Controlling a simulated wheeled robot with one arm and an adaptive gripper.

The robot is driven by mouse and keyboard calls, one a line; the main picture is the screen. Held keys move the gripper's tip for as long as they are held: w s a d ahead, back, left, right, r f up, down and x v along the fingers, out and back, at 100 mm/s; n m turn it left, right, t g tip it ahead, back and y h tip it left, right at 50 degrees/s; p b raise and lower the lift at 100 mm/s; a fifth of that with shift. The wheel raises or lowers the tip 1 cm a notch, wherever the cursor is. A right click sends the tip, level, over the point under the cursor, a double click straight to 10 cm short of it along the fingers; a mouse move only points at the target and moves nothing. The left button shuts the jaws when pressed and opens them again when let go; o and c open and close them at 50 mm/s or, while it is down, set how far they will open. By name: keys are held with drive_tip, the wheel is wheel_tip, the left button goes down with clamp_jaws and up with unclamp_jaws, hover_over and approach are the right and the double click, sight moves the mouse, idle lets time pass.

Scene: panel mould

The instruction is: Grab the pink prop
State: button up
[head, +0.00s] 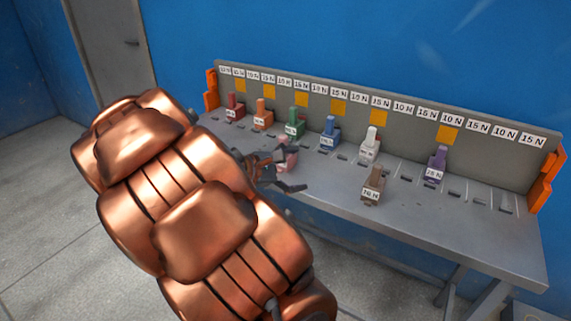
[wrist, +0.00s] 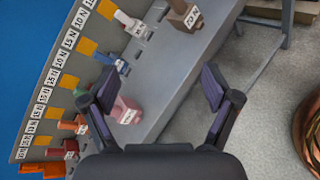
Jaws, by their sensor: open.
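The pink prop (wrist: 125,110) stands on the grey bench near its front edge, with a white label on it. In the head view the pink prop (head: 287,156) is partly hidden behind my gripper (head: 285,172). In the wrist view my gripper (wrist: 158,95) is open and empty, its two dark fingers spread wide. The pink prop shows beside the left finger, which covers part of it. It is not between the fingertips, and I cannot tell whether the finger touches it.
The bench (head: 460,240) carries a row of props along its back panel: red (head: 234,108), orange (head: 262,116), green (head: 295,124), blue (head: 330,131), white (head: 370,146) and purple (head: 436,166). A brown prop (head: 373,188) stands nearer the front edge. Open floor (wrist: 258,100) lies before the bench.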

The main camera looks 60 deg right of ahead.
drive_tip(key=w+d+f+n+t+h+b, duration=0.1)
drive_tip(key=w+d+f+n+t, duration=0.1)
drive_tip(key=w+d+f+n, duration=0.2)
drive_tip(key=w+d+f+n+t+h+b, duration=0.2)
drive_tip(key=w+d+f+n, duration=0.3)
drive_tip(key=w, duration=0.2)
drive_tip(key=w+d+f+n+t+h+b, duration=0.2)
drive_tip(key=w+d+f+n, duration=0.2)
drive_tip(key=w+d, duration=0.1)
drive_tip(key=shift+w+f+n+t, duration=0.2)
drive_tip(key=shift+w+n+t, duration=0.1)
drive_tip(key=shift+w+t, duration=0.1)
drive_tip(key=shift+w+d+p, duration=0.1)
drive_tip(key=shift+d+p, duration=0.4)
drive_tip(key=shift+d, duration=3.25)
drive_tip(key=c, duration=1.6)
drive_tip(key=shift+o, duration=0.2)
drive_tip(key=shift+r, duration=0.1)
